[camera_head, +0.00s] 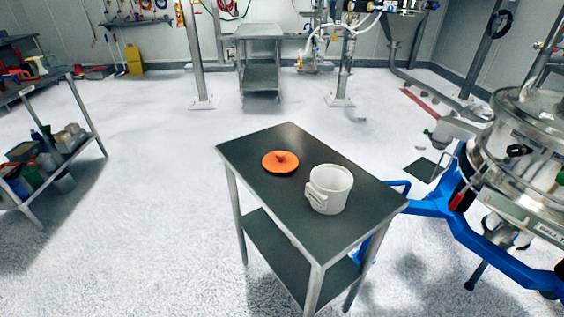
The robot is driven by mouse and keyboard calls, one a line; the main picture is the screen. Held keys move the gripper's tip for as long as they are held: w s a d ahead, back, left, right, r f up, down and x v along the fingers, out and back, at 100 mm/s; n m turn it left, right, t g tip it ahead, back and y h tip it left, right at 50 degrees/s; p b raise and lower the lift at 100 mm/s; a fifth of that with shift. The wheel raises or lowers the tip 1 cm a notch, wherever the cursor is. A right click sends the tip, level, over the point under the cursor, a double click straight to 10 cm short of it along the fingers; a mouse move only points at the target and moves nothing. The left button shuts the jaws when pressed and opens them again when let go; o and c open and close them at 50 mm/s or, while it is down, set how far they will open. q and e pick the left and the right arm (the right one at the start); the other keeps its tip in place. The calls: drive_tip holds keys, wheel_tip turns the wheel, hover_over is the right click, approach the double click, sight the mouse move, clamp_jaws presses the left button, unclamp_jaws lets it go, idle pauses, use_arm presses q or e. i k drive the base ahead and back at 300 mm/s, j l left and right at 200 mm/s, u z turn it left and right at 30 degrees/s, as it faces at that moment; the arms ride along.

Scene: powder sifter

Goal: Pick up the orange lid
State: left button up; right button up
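The orange lid (271,166) is a round disc with a small knob on top. It lies flat on the dark top of a small metal table (252,142), towards its left edge. A white pot (330,190) with a side handle stands upright just right of the lid and nearer to me. The lid is apart from the pot, and nothing covers it. Neither of my grippers is in view.
A steel sifter machine on a blue frame (432,205) stands close to the table's right side. A shelf cart (50,150) with bottles and boxes is at the left. A grey trolley (260,75) stands at the back. The floor left of the table is clear.

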sight(278, 162)
drive_tip(key=i+j+z, duration=0.15)
drive_tip(key=j+z, duration=0.3)
drive_tip(key=j, duration=0.2)
drive_tip(key=j+z, duration=0.4)
drive_tip(key=j, duration=0.25)
drive_tip(key=j+z, duration=0.45)
drive_tip(key=j, duration=0.25)
drive_tip(key=i+j+z, duration=0.1)
drive_tip(key=j+z, duration=0.3)
drive_tip(key=j, duration=0.25)
drive_tip(key=j+z, duration=0.35)
drive_tip(key=j, duration=0.3)
